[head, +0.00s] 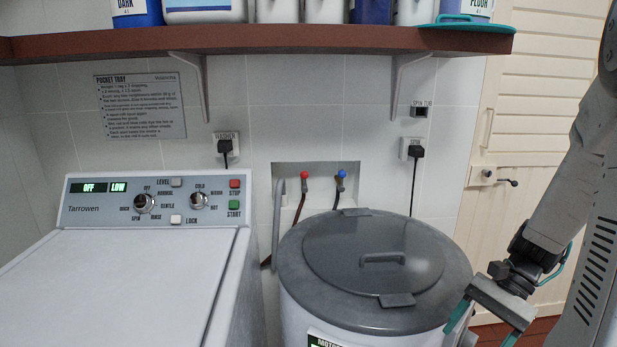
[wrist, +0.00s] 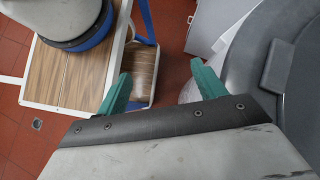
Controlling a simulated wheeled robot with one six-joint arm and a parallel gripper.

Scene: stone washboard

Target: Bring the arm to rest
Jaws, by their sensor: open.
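My gripper (head: 485,326) is at the lower right of the head view, with teal fingers pointing down beside the right edge of the round grey-lidded tub (head: 300,262). In the wrist view my gripper (wrist: 160,88) shows its two teal fingers spread apart with nothing between them. My arm comes down from the upper right of the head view. Whether the fingers touch the tub cannot be told from the head view; in the wrist view they look apart from it.
A white washer (head: 110,280) stands at the left. A brown shelf (head: 290,42) with bottles runs above. A cream door (head: 540,120) is behind my arm. The wrist view shows a wood-topped cart (wrist: 75,75) and red floor tiles (wrist: 175,62).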

